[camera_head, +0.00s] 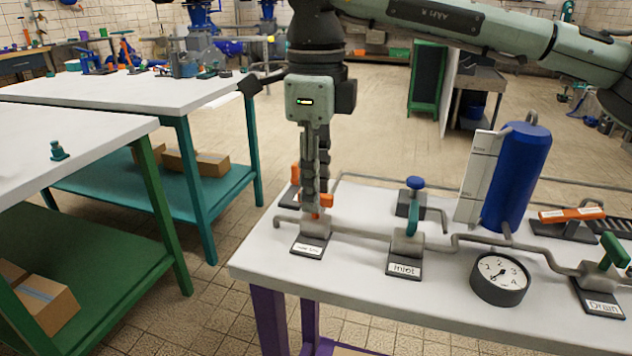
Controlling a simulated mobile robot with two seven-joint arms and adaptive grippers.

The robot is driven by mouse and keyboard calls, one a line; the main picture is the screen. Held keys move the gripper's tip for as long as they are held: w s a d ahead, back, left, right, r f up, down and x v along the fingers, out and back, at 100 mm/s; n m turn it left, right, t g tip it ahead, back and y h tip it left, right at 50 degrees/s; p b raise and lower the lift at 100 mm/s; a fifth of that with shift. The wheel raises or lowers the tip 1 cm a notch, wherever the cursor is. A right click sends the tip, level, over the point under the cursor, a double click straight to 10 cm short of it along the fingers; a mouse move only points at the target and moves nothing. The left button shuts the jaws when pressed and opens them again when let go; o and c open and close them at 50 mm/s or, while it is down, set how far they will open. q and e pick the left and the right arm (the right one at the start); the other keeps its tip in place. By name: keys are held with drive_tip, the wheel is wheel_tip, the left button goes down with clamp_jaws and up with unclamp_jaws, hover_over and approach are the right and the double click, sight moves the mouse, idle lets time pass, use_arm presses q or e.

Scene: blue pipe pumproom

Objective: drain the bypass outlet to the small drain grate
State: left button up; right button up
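My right gripper (316,203) points straight down at a valve (316,229) on the left of the near white table. Bits of this valve's orange handle show at the fingertips. The fingers hide most of it, so I cannot tell whether they grip it. Its label is too small to read. To the right stands the valve labelled Inlet (407,240) with an upright teal handle. The valve labelled Drain (598,281) has a green handle, at the right edge. No outlet is clearly marked as bypass. A dark slatted piece (612,227) at the right may be a grate. My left gripper is out of view.
A round gauge (499,279) sits near the table's front. A blue tank (517,178) stands behind the pipe. A blue-handled valve (411,204) and an orange-handled one (568,224) are farther back. Another orange piece (295,174) is behind my gripper. Workbenches stand left.

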drive_tip(key=shift+r, duration=0.1)
wheel_tip(320, 180, up, 12)
idle(0.4)
